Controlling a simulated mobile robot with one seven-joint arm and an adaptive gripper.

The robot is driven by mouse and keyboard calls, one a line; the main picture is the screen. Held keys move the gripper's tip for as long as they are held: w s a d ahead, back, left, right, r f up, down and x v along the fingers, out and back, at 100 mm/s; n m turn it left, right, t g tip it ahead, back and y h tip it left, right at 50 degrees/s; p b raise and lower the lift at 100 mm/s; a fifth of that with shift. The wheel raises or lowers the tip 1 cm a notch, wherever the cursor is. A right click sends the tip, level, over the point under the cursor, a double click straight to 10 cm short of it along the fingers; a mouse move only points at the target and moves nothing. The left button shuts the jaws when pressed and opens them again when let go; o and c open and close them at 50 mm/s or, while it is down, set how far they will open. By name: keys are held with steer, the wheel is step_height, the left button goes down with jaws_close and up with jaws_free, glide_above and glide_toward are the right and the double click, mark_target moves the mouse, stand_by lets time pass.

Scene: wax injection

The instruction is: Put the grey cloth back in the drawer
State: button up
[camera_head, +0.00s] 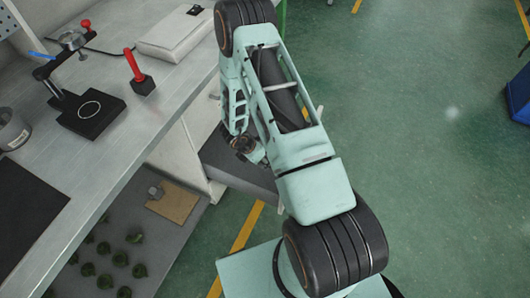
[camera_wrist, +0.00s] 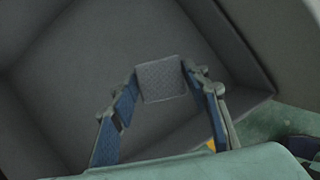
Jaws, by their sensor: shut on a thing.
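The grey cloth (camera_wrist: 161,80) is a small textured square in the wrist view. My gripper (camera_wrist: 160,72) is shut on it, with one blue-padded finger at each side. The cloth is over the inside of the open grey drawer (camera_wrist: 60,65); I cannot tell whether it touches the drawer floor. In the head view the open drawer (camera_head: 252,178) sticks out from under the workbench, partly covered by my arm. My gripper (camera_head: 246,152) is above it there, and the cloth cannot be made out.
The metal workbench (camera_head: 115,145) is on the left, with a black stand (camera_head: 90,112), a red-handled tool (camera_head: 135,70) and a white device (camera_head: 175,32). A lower shelf (camera_head: 185,235) holds several dark green pieces and a tan board (camera_head: 174,203). The green floor at right is mostly clear.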

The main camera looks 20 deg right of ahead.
steer(key=w+d+f, duration=0.1)
steer(key=w+f, duration=0.1)
steer(key=w+d+f+b, duration=0.1)
steer(key=w+d+f, duration=0.1)
steer(key=f, duration=0.1)
steer(key=w+d+f, duration=0.1)
steer(key=w+f, duration=0.1)
steer(key=shift+w+d+f, duration=0.15)
steer(key=shift+w+f, duration=0.1)
steer(key=shift+w, duration=0.15)
step_height(320, 180, down, 3)
steer(key=shift+f+b, duration=0.1)
steer(key=shift+b, duration=0.4)
steer(key=o, duration=1.1)
steer(key=p+v, duration=0.2)
steer(key=v, duration=1)
steer(key=shift+w, duration=0.1)
